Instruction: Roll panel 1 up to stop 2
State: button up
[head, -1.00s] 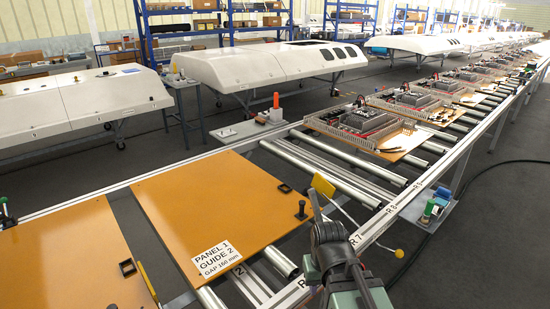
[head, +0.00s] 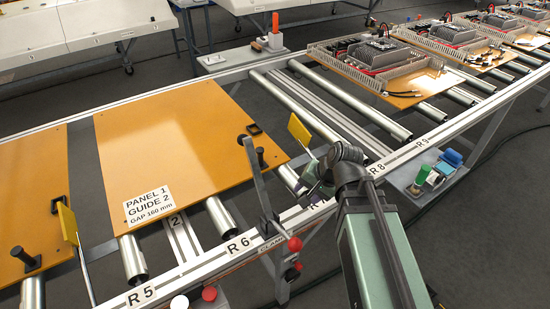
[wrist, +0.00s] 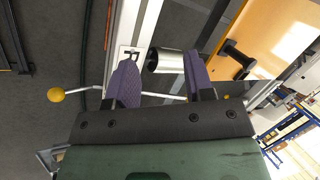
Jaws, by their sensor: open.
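Panel 1 (head: 170,120) is an orange board lying flat on the rollers, labelled "PANEL 1 GUIDE 2 GAP 160 mm" (head: 149,206). A black knob (head: 261,157) stands near its right edge. A yellow paddle (head: 299,131) stands upright right of the panel, apart from it; another yellow paddle (head: 67,223) stands at the left. I cannot tell which is stop 2. My gripper (head: 312,180) is over the front rail near R 7, right of the panel. In the wrist view my gripper (wrist: 160,78) has its purple fingers apart, with a roller end (wrist: 165,60) beyond them.
A second orange board (head: 30,200) lies left of panel 1. Bare rollers (head: 345,105) lie between panel 1 and the equipped boards (head: 385,70). A side shelf (head: 428,178) holds small items.

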jog(key=w+a+f+m+t+y+b, duration=0.4)
jog(key=w+a+f+m+y+b, duration=0.15)
jog(key=w+m+b, duration=0.35)
jog(key=m+t+y+b, duration=0.3)
jog(key=m+t+b, duration=0.3)
jog(key=m+b, duration=0.55)
send_near(262, 156)
jog(key=m+p, duration=0.1)
jog(key=x, duration=1.1)
jog(key=shift+w, duration=0.15)
grip_shut()
